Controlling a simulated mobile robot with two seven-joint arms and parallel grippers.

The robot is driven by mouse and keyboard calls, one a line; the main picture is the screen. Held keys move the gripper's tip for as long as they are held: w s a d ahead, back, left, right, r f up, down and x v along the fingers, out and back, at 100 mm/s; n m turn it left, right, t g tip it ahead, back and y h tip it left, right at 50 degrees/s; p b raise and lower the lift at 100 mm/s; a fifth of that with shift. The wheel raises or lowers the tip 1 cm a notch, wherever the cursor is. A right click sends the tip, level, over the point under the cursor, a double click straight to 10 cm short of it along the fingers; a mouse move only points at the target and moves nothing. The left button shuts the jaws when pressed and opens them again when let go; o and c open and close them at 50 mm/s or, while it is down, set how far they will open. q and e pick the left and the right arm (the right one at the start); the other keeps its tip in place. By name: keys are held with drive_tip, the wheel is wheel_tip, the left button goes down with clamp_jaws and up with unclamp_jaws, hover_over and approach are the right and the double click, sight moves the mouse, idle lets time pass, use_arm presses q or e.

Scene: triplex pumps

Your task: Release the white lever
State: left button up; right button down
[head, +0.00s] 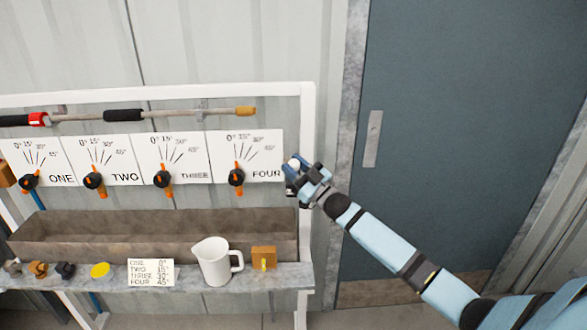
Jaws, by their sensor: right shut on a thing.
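My right gripper (300,182) is at the right post of the white frame, just right of the panel marked FOUR (262,150). It is shut on the white lever (294,163). Only a small rounded white part of the lever shows between the fingers; the rest is hidden by the gripper. My left gripper is not in view.
Dial panels ONE to FOUR with orange-pointed black knobs (236,177) line the frame. Below are a brown trough (150,232) and a shelf with a white jug (213,262), a label card (150,272) and small caps. A blue-grey door (450,130) stands right.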

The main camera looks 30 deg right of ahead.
drive_tip(key=c, duration=0.8)
unclamp_jaws()
drive_tip(key=shift+s+f, duration=0.1)
drive_tip(key=b+v, duration=0.1)
drive_tip(key=v, duration=1.2)
drive_tip(key=shift+s+d, duration=0.15)
drive_tip(key=shift+s, duration=0.15)
drive_tip(key=shift+f, duration=0.15)
